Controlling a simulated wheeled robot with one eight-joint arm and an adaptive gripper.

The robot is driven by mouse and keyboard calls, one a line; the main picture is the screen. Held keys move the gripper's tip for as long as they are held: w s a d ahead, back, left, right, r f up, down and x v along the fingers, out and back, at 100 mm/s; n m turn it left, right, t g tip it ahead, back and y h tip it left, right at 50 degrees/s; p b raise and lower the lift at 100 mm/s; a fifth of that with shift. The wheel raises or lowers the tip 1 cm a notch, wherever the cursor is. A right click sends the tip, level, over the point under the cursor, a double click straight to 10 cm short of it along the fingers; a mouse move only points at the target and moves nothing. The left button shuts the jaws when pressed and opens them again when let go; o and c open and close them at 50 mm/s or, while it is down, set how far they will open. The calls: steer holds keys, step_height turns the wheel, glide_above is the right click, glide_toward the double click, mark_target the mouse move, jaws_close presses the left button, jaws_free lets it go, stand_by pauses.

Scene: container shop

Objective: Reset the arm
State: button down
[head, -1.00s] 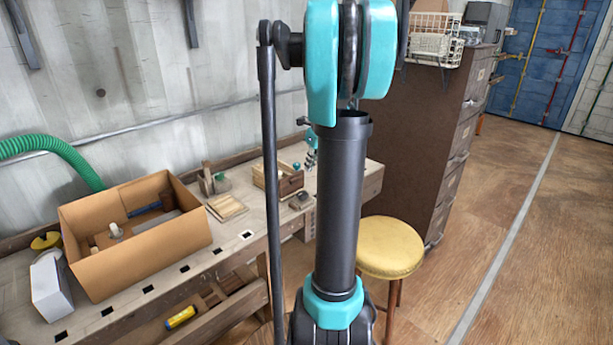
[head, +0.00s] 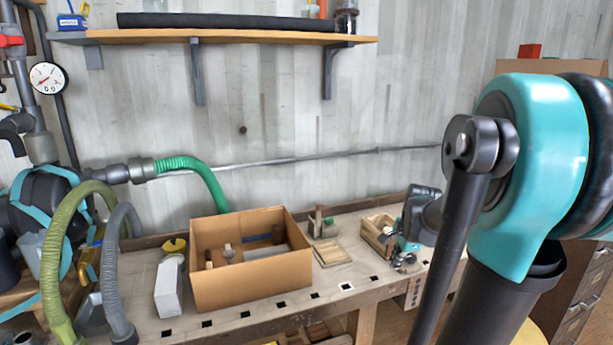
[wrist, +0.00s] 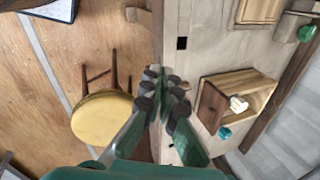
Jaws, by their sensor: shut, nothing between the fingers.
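My gripper (head: 403,262) shows in the head view right of centre, partly behind my own arm links. It is over or near the bench's right part, in front of a small wooden box (head: 376,240). In the wrist view my gripper (wrist: 164,92) has its dark fingertips together with nothing held. There it points down past the bench edge, between the yellow stool (wrist: 103,118) and the wooden box (wrist: 212,105). The exact height above the bench is hard to tell.
The workbench (head: 212,325) runs along the wall and carries an open cardboard box (head: 255,289) and a white box (head: 169,290). Green and grey hoses (head: 55,265) stand at left. A shelf (head: 225,36) hangs above. Wood floor (wrist: 40,110) shows beside the stool.

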steer(key=s+a+f+n, duration=0.3)
steer(key=s+f+n, duration=0.1)
steer(key=s+n, duration=0.3)
steer(key=s+a+f+n, duration=0.4)
steer(key=s+n, duration=0.3)
steer(key=n, duration=0.2)
steer(key=shift+f+h, duration=0.3)
steer(key=shift+f, duration=0.05)
steer(key=shift+a, duration=0.1)
stand_by(0.4)
